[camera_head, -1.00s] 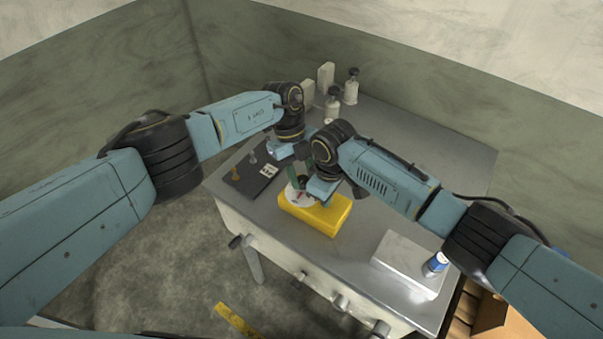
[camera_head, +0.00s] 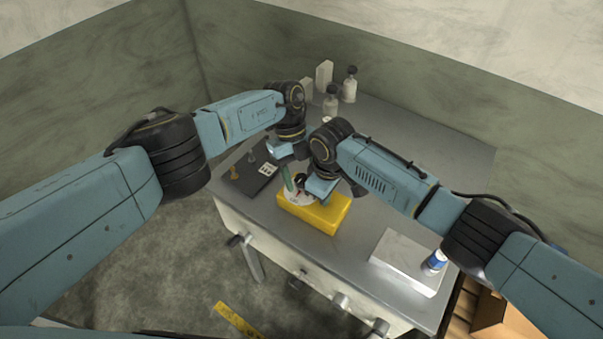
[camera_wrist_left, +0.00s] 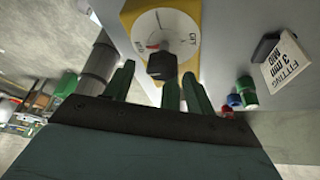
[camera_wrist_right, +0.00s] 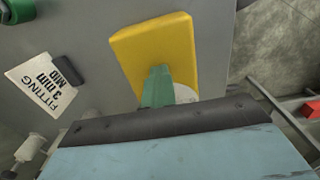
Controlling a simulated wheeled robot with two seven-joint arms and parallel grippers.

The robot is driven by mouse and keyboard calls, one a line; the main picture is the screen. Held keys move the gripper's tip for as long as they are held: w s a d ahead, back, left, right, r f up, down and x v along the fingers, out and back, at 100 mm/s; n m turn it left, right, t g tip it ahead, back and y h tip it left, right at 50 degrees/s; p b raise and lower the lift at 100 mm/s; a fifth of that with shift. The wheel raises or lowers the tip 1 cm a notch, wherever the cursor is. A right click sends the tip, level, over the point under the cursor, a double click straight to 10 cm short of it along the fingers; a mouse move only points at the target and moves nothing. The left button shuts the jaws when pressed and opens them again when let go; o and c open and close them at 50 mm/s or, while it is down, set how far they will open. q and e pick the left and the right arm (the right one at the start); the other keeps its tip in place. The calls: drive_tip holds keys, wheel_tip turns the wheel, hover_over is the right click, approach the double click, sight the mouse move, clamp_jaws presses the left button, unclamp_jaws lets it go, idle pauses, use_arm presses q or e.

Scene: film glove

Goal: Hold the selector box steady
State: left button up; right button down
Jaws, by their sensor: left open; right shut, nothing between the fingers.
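The selector box (camera_head: 322,214) is a yellow block on the grey table, with a white dial and a black knob on one face. In the left wrist view the dial (camera_wrist_left: 178,25) and knob (camera_wrist_left: 162,65) are just beyond my left gripper (camera_wrist_left: 146,88), whose green fingers are spread and empty. In the head view my left gripper (camera_head: 287,178) is at the box's far left side. My right gripper (camera_wrist_right: 158,85) is shut and empty, its green fingers over the box beside the dial; I cannot tell whether they touch it. In the head view my right wrist hides part of the box.
Bottles (camera_head: 350,86) stand at the back. A white block (camera_head: 405,268) with a blue-and-white can (camera_head: 433,263) is at right. The table between box and block is clear.

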use_arm(q)
drive_tip(key=shift+w, duration=0.1)
use_arm(e)
drive_tip(key=shift+s+d+f, duration=0.15)
drive_tip(key=shift+d+f, duration=0.1)
drive_tip(key=shift+f, duration=0.15)
use_arm(q)
drive_tip(key=v, duration=1.2)
drive_tip(key=shift+s, duration=0.25)
use_arm(e)
drive_tip(key=shift+w+r, duration=0.25)
drive_tip(key=shift+r, duration=0.65)
drive_tip(key=shift+a+r, duration=0.2)
drive_tip(key=shift+r, duration=1.35)
use_arm(q)
drive_tip(key=shift+w, duration=0.1)
use_arm(e)
drive_tip(key=shift+r, duration=0.3)
drive_tip(key=shift+r, duration=1.55)
